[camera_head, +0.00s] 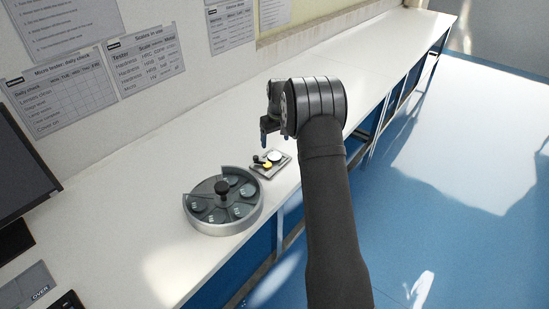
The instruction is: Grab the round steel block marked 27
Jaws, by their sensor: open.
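A round grey tray (226,230) with a dark central knob (222,187) stands on the white bench. Several round steel blocks sit in its compartments, among them one at the right (247,190) and one at the front (237,212). They carry small markings that are too small to read, so I cannot tell which is 27. My gripper (274,141) is open and empty, with its fingers pointing down. It is above the bench, behind and to the right of the tray. My arm hides part of the bench on the right.
A small grey plate (284,164) with a pale disc, a yellow piece and a dark knobbed part lies between the tray and my gripper. A monitor (20,175) is at the left. Paper sheets hang on the wall. The bench's far end is clear.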

